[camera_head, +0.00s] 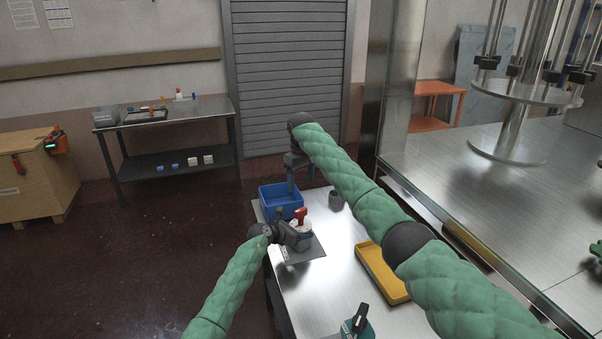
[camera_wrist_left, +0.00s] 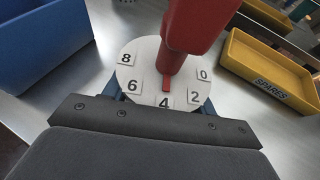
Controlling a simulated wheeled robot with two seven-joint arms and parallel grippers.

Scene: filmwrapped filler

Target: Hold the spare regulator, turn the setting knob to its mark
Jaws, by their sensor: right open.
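The regulator has a white dial (camera_wrist_left: 130,75) numbered 0 to 8 and a red setting knob (camera_wrist_left: 188,25). The knob's red pointer is near the 4. In the head view the red knob (camera_head: 299,214) stands up above the grey mat (camera_head: 310,250). My left gripper (camera_head: 297,240) is right at the regulator, on its near side. Its dark palm fills the bottom of the wrist view, with blue parts on both sides of the dial; its grip is hidden. My right gripper (camera_head: 291,183) is open, pointing down over the blue bin, apart from the knob.
The blue bin (camera_head: 281,199) is behind the regulator, with a dark grey cup (camera_head: 336,201) to its right. A yellow tray (camera_head: 372,268) marked SPARES lies to the right. A teal device with a black handle (camera_head: 360,318) is at the near edge. The table's middle is clear.

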